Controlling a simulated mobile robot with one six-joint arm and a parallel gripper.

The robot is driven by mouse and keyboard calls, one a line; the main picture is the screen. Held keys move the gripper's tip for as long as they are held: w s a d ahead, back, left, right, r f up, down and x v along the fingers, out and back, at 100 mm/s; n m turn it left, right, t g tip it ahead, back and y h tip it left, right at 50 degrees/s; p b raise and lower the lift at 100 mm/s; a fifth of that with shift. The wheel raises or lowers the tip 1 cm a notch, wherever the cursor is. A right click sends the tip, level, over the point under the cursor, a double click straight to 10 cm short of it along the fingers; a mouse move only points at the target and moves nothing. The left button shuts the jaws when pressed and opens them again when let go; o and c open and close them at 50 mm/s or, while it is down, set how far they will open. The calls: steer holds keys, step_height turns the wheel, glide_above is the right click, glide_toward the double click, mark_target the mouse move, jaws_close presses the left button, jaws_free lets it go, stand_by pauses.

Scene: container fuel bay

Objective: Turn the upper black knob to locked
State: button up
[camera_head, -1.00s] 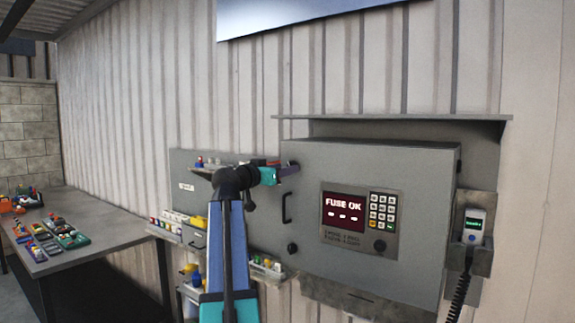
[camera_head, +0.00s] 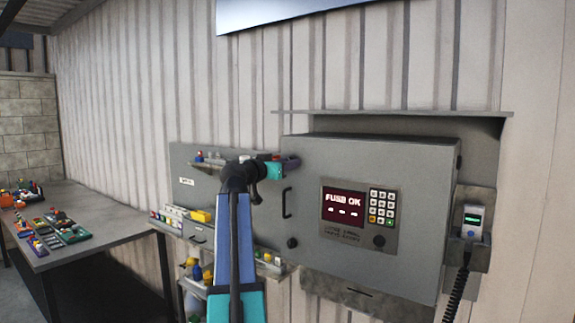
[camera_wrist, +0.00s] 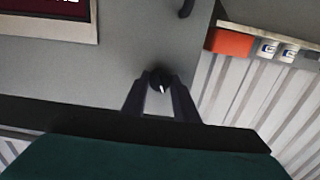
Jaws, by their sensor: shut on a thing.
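The grey cabinet (camera_head: 400,240) hangs on the wall with its door shut. My gripper (camera_head: 292,162) reaches to the door's upper left corner in the head view and hides the upper black knob there. In the wrist view my gripper (camera_wrist: 160,88) has its two dark fingers closed on the sides of the upper black knob (camera_wrist: 160,76), which shows a white pointer mark. I cannot read any lock label beside it. The lower black knob (camera_head: 292,243) sits at the door's lower left, below the door handle (camera_head: 287,203), with nothing touching it.
A handset (camera_head: 473,222) hangs at the cabinet's right. Left are a panel with shelves (camera_head: 185,165) of small items and a workbench (camera_head: 100,225).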

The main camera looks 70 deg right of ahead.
steer(key=shift+f+n+b, duration=0.1)
steer(key=shift+n+b, duration=0.4)
steer(key=shift+b, duration=0.05)
steer(key=shift+s+n+b, duration=0.1)
steer(key=shift+n+b, duration=1.25)
steer(key=shift+n, duration=4.55)
steer(key=o, duration=1.1)
steer(key=shift+a, duration=0.1)
